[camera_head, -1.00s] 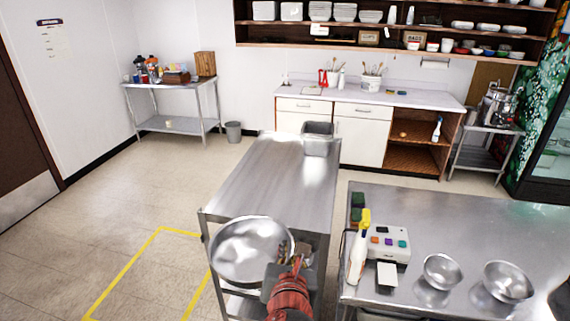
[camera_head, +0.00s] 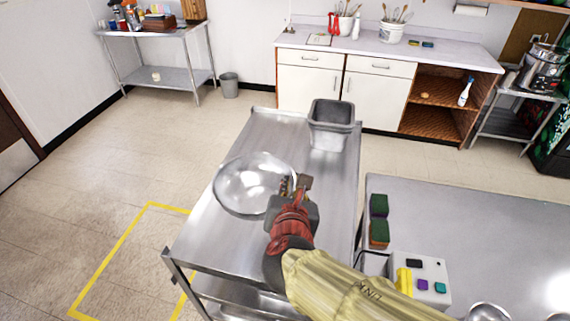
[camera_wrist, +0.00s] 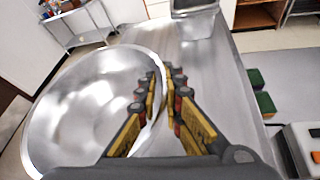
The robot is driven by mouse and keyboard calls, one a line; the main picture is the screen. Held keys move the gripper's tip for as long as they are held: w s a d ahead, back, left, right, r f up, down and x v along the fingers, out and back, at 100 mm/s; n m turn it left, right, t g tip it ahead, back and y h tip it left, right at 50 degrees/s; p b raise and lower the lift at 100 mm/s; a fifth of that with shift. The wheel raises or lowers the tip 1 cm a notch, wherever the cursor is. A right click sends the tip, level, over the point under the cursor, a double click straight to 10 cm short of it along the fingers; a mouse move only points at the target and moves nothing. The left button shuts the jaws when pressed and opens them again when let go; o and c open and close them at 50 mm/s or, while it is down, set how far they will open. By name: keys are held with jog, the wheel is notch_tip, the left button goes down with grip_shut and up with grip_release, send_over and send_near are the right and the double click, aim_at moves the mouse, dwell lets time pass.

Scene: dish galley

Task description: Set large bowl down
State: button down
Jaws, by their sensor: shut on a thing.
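The large bowl (camera_head: 250,184) is a wide, shiny metal bowl. It is over the middle of the steel cart top (camera_head: 225,238), opening upward and looking roughly level. My gripper (camera_head: 296,186) is at the bowl's right side, shut on its rim. In the wrist view the bowl (camera_wrist: 85,110) fills the left half, and the fingers of my gripper (camera_wrist: 165,85) straddle its right rim. I cannot tell whether the bowl's base touches the cart top or hangs just above it.
A grey metal bin (camera_head: 331,124) stands at the cart's far end. To the right, a steel table (camera_head: 480,240) carries green sponges (camera_head: 379,219), a control box (camera_head: 420,277) and smaller bowls (camera_head: 487,311). The cart top's near part is bare.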

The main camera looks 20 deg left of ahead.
aim_at(282, 176)
jog(key=w+a+f, duration=0.1)
jog(key=w, duration=0.1)
jog(key=w+a+f+b, duration=0.1)
jog(key=w+a, duration=0.1)
jog(key=w+a+f, duration=0.1)
jog(key=w, duration=0.1)
jog(key=shift+w+a+f, duration=0.3)
jog(key=shift+a+f, duration=0.05)
jog(key=shift+a, duration=0.05)
jog(key=w+a+f, duration=0.1)
jog(key=f, duration=0.1)
jog(key=w+a+f+b, duration=0.1)
jog(key=w+f, duration=0.1)
jog(key=w+a+f+b, duration=0.1)
jog(key=shift+w+a+f, duration=0.15)
jog(key=shift+a+f, duration=0.05)
jog(key=shift+f, duration=0.2)
jog(key=shift+w+a+f+b, duration=0.15)
jog(key=shift+f+b, duration=0.3)
jog(key=shift+f, duration=1.2)
jog(key=shift+f, duration=0.2)
jog(key=c, duration=2.1)
grip_release()
jog(key=shift+o, duration=0.9)
jog(key=shift+r, duration=0.1)
